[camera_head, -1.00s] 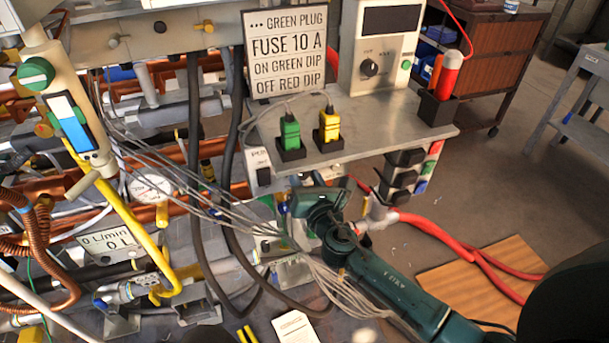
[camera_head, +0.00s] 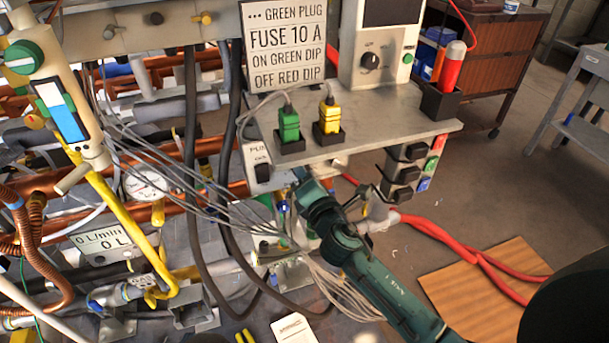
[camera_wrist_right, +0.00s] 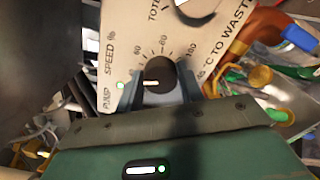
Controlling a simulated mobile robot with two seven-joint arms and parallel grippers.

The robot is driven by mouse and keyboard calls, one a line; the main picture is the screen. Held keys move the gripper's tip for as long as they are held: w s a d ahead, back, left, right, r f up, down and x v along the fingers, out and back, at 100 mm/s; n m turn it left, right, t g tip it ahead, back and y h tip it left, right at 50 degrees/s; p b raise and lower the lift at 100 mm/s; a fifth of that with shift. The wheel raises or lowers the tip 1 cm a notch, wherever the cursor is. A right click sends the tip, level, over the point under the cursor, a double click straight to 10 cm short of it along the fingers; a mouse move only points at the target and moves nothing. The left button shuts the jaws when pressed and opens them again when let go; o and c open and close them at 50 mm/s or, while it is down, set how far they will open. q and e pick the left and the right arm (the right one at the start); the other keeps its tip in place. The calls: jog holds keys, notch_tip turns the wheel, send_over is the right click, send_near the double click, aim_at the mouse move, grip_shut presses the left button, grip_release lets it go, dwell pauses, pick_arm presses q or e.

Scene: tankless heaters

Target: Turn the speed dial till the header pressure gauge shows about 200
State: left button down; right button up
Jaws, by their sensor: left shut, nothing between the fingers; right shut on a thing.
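The speed dial (camera_wrist_right: 160,74) is a dark round knob on a pale panel marked SPEED %, in the right wrist view. A pale pointer line on it points left. My right gripper (camera_wrist_right: 163,90) is shut on the knob, one finger on each side. In the head view, my teal right arm reaches under the grey shelf, where its fingers are hidden. A round white gauge (camera_head: 147,183) with red marks stands among the copper pipes at left; its reading is too small to tell. I cannot make out my left gripper's fingers in the head view.
The grey shelf (camera_head: 390,124) holds a green plug (camera_head: 289,125), a yellow plug (camera_head: 330,117) and a fuse sign (camera_head: 283,45). Loose grey cables and black hoses hang beside my right arm. A flow display (camera_head: 102,241) reads 0 L. Red hoses (camera_head: 435,228) run right.

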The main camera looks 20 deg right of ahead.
jog(key=m, duration=1.1)
jog(key=shift+f+m, duration=0.2)
jog(key=shift+m, duration=0.2)
dwell(0.3)
jog(key=o, duration=1)
jog(key=shift+s, duration=0.15)
